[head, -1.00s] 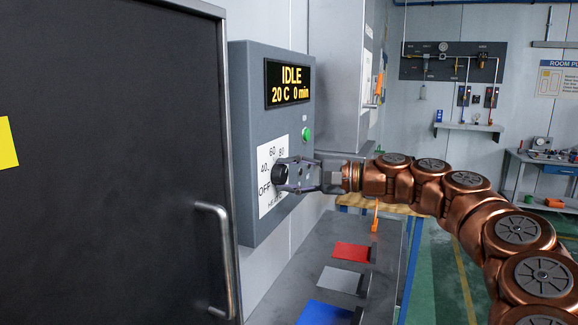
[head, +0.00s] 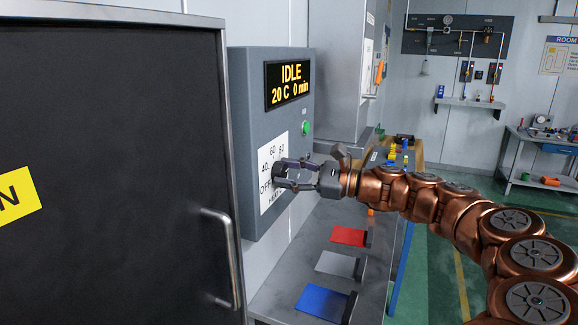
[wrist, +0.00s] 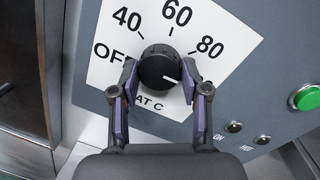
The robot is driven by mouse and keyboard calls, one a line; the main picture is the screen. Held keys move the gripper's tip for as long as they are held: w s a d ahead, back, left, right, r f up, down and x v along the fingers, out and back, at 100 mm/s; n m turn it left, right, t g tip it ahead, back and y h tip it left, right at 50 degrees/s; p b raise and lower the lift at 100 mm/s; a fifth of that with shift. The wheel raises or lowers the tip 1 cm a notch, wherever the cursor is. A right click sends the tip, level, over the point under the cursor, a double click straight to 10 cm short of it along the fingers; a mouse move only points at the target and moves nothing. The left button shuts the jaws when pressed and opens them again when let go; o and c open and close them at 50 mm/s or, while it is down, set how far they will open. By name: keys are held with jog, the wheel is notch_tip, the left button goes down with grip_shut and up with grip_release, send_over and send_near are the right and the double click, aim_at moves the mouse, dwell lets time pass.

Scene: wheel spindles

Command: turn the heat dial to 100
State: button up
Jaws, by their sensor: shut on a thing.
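The heat dial (wrist: 158,68) is a round black knob on a white scale plate (wrist: 105,72) marked OFF, 40, 60 and 80. Its white pointer line points right and slightly down, past the 80, towards my right finger. No 100 mark can be read; the finger covers that part of the plate. My gripper (wrist: 158,76) is shut on the dial, one finger on each side. In the head view my gripper (head: 284,176) reaches the dial from the right and mostly hides it. The display (head: 290,83) reads IDLE, 20 C, 0 min.
A green button (wrist: 305,97) sits right of the scale plate, with two small dark knobs below it. A dark door (head: 125,180) with a bar handle (head: 222,258) stands left of the control box. Below is a grey bench (head: 308,225) with red, white and blue plates.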

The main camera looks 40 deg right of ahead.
jog(key=shift+m, duration=0.6)
jog(key=o, duration=1.1)
jog(key=shift+o, duration=0.2)
jog(key=v, duration=1.2)
jog(key=shift+a+f, duration=0.1)
jog(key=shift+a, duration=0.1)
